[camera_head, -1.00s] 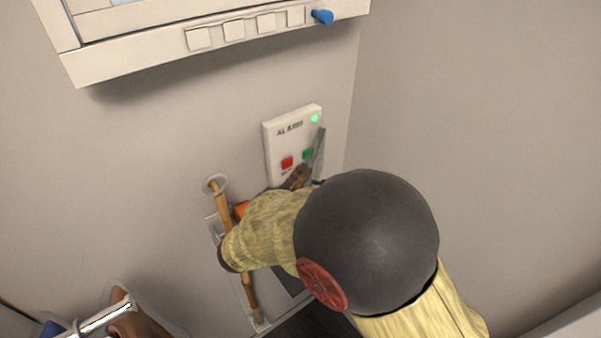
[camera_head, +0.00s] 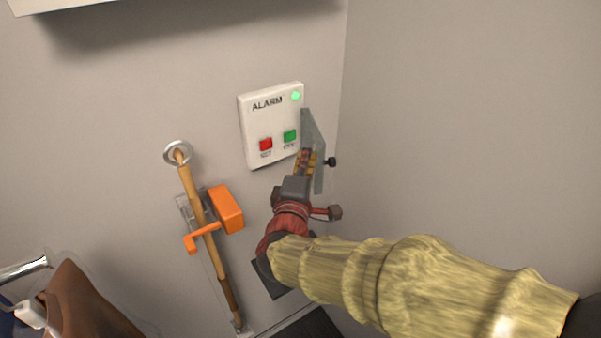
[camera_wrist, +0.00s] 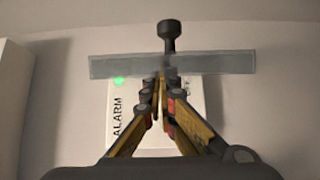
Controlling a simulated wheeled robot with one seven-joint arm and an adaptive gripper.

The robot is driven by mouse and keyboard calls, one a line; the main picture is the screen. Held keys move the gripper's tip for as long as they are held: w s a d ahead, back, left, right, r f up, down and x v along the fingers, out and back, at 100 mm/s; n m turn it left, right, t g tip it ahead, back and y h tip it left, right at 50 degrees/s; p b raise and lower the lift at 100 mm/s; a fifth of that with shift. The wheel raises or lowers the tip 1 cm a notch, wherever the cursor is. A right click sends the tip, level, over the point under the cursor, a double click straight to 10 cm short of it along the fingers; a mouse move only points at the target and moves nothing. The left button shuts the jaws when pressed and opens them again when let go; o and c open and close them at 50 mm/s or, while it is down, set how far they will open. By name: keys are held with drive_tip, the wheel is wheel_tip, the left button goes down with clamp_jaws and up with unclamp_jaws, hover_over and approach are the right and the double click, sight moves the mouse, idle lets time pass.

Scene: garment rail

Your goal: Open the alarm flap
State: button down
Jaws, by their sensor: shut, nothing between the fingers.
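The white alarm box (camera_head: 255,125) is on the wall, with a lit green lamp at its top right and a red and a green button below. The grey see-through alarm flap (camera_head: 314,135) stands out from the box's right side, swung open, with a black knob (camera_head: 331,162) on its outer side. My gripper (camera_head: 306,155) is shut and empty, its fingertips on the inner side of the flap, close to it. In the wrist view the flap (camera_wrist: 115,66) lies across just beyond the fingertips (camera_wrist: 160,82); contact is unclear. Both buttons show uncovered.
A wooden rod (camera_head: 203,220) with an orange clamp (camera_head: 226,208) is on the wall left of my gripper. A brown garment (camera_head: 75,305) hangs at the lower left. A side wall (camera_head: 460,130) rises on the right. A pale unit's edge shows at top left.

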sight(333, 158)
drive_tip(key=d+b, duration=0.1)
drive_tip(key=b, duration=0.1)
drive_tip(key=d+b, duration=0.1)
drive_tip(key=b, duration=0.1)
drive_tip(key=d+b, duration=0.1)
drive_tip(key=b, duration=0.1)
drive_tip(key=shift+d+f, duration=0.3)
drive_tip(key=d+b, duration=0.1)
drive_tip(key=b, duration=0.1)
drive_tip(key=d+b, duration=0.1)
drive_tip(key=b, duration=0.1)
drive_tip(key=shift+w+d+r, duration=0.1)
drive_tip(key=shift+w+r, duration=0.05)
drive_tip(key=shift+w, duration=0.2)
drive_tip(key=shift+w+d+r+b, duration=0.1)
drive_tip(key=shift+w+d+b, duration=0.15)
drive_tip(key=shift+b, duration=0.35)
drive_tip(key=shift+d+r, duration=0.1)
drive_tip(key=shift+d, duration=0.05)
